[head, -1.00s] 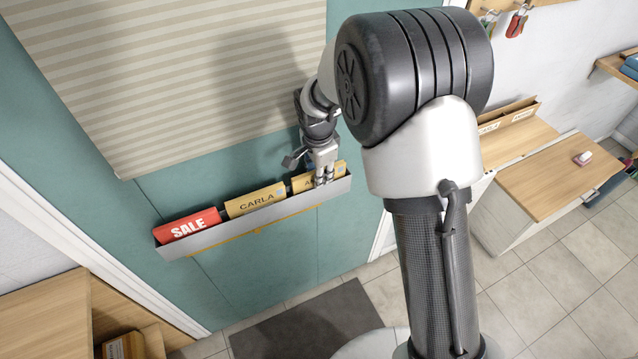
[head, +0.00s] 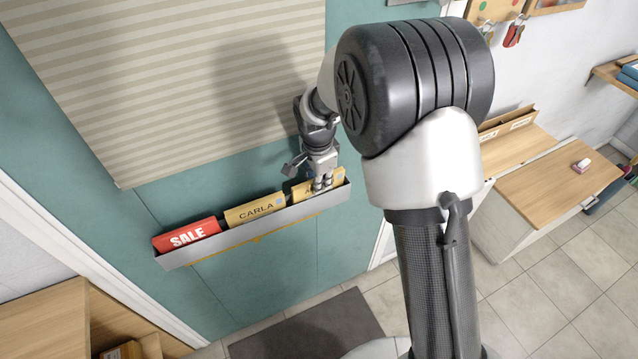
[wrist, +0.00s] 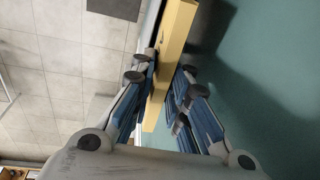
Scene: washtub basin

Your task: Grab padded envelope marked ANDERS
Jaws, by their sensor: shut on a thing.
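The yellow padded envelope (head: 301,191) stands in the right end of a grey wall tray (head: 300,213). Only the first letter of its label, an A, shows in the head view; my fingers hide the rest. My gripper (head: 322,184) is at its right part, pointing down. In the wrist view, the fingers of my gripper (wrist: 168,92) stand on both sides of the yellow envelope (wrist: 176,42), shut on its edge. The envelope's lower part is hidden in the tray.
A yellow envelope marked CARLA (head: 256,210) and a red one marked SALE (head: 187,234) stand in the same tray to the left. A striped blind (head: 190,80) hangs above on the teal door (head: 270,285). Wooden cabinets (head: 545,180) stand at right.

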